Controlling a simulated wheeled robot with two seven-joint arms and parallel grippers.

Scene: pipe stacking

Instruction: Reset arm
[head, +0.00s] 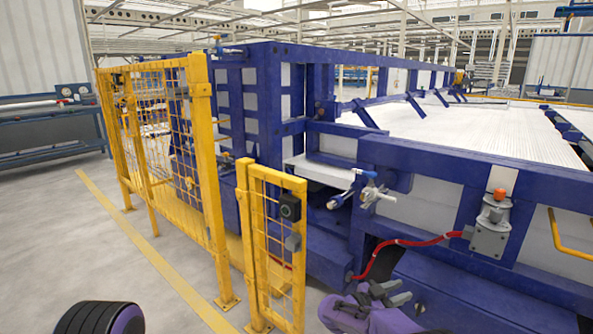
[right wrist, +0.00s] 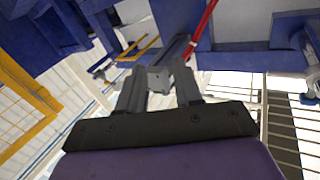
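My right gripper (head: 394,293) shows at the lower middle of the head view, at the end of a purple arm, in front of the blue machine frame. In the right wrist view, its two grey fingers (right wrist: 158,72) stand apart with a gap between them. I see nothing held in the gap. My left gripper is not in view. A black and purple rounded part of mine shows at the lower left of the head view.
A large blue frame (head: 420,158) with a bed of white pipes (head: 450,118) fills the right. A yellow mesh fence (head: 203,170) and a yellow gate (head: 243,240) stand left of it. A red cable (head: 410,242) runs to a grey box (head: 490,238). Floor at left is clear.

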